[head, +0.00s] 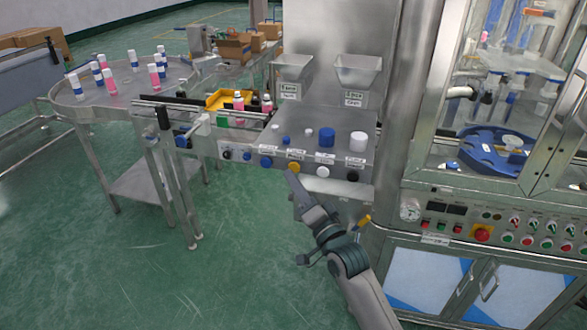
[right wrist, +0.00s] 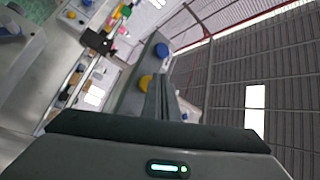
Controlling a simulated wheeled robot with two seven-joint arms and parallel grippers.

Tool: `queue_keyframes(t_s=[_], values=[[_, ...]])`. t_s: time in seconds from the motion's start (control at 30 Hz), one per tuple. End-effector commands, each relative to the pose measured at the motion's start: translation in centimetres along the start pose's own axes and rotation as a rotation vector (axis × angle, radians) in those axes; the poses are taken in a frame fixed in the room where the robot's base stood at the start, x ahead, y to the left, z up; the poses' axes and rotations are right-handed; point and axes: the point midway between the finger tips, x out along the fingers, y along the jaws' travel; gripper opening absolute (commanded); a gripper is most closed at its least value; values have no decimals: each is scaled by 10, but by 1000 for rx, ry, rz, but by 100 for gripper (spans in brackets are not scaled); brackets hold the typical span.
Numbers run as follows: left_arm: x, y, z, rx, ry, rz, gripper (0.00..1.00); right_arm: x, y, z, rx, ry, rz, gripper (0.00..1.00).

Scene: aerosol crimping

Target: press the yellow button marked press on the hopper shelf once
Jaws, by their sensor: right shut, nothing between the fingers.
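The yellow button (head: 294,167) sits on the front face of the grey hopper shelf (head: 308,137), between a blue button (head: 266,161) and a white button (head: 323,171). My right gripper (head: 292,178) is shut and empty. Its fingertips are just below the yellow button in the head view and overlap its lower edge. In the right wrist view the yellow button (right wrist: 146,83) shows right beside the fingers (right wrist: 165,97). I cannot tell whether they touch. My left gripper is not in view.
A black button (head: 352,175) is at the shelf's right end. Caps in blue and white stand on the shelf below two metal hoppers (head: 292,67). A machine cabinet with a control panel (head: 480,228) stands at right. A round table (head: 125,84) holds several cans at left. Floor in front is clear.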

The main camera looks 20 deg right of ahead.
Motion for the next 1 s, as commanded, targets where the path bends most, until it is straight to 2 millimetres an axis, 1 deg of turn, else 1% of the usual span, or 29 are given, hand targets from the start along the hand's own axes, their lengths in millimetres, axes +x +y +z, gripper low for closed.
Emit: queue_keyframes(t_s=[1.0], values=[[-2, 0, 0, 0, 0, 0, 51, 6, 4, -5, 0, 0, 0, 0]])
